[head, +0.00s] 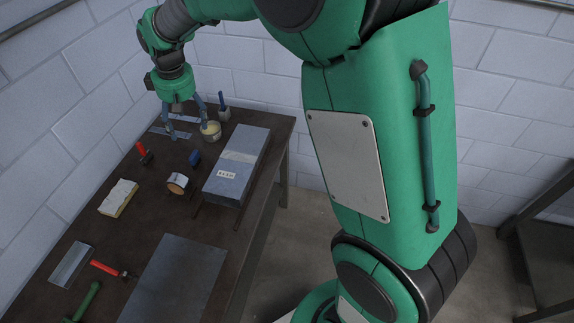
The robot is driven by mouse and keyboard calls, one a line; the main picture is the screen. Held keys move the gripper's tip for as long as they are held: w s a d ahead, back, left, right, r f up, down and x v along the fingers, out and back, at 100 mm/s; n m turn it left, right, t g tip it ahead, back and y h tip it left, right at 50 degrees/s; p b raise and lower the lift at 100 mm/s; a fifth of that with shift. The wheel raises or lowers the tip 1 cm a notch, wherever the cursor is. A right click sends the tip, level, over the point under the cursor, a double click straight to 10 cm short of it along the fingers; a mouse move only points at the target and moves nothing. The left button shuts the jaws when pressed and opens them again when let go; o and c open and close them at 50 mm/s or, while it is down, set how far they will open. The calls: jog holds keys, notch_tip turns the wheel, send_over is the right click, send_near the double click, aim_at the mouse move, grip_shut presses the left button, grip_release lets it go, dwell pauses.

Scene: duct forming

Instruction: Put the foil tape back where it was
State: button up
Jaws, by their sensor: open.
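The foil tape (177,183) appears to be the small roll with a pale side and a brown-orange rim, resting on the dark workbench (120,235) left of the grey duct (233,183). My gripper (188,130) points down over the far part of the bench, beyond the roll and apart from it. Its fingers are spread with nothing seen between them. The right finger is close to a cream-topped tub (211,132); I cannot tell whether they touch.
A blue block (195,158) lies between roll and gripper. A brush in a holder (223,110), red-handled tool (143,152), sponge-like block (118,197), metal sheet (175,282) and green-handled tool (84,303) occupy the bench. Bare wood surrounds the roll's left side.

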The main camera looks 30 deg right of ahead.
jog(key=s+d+r+m+t, duration=0.1)
jog(key=s+d+r, duration=0.3)
jog(key=s+r, duration=0.35)
jog(key=s+d+r+m+t, duration=0.1)
jog(key=s+d, duration=0.1)
jog(key=s, duration=0.8)
jog(key=s+d+r+m+t, duration=0.1)
jog(key=s+d+m, duration=0.1)
jog(key=s, duration=0.8)
jog(key=s+d+r+m, duration=0.1)
jog(key=s+d, duration=0.3)
jog(key=s, duration=0.6)
jog(key=shift+d+m+t, duration=0.25)
jog(key=shift+m+t, duration=0.15)
jog(key=shift+m, duration=0.1)
notch_tip(320, 180, down, 8)
jog(key=b, duration=0.8)
jog(key=shift+f, duration=0.15)
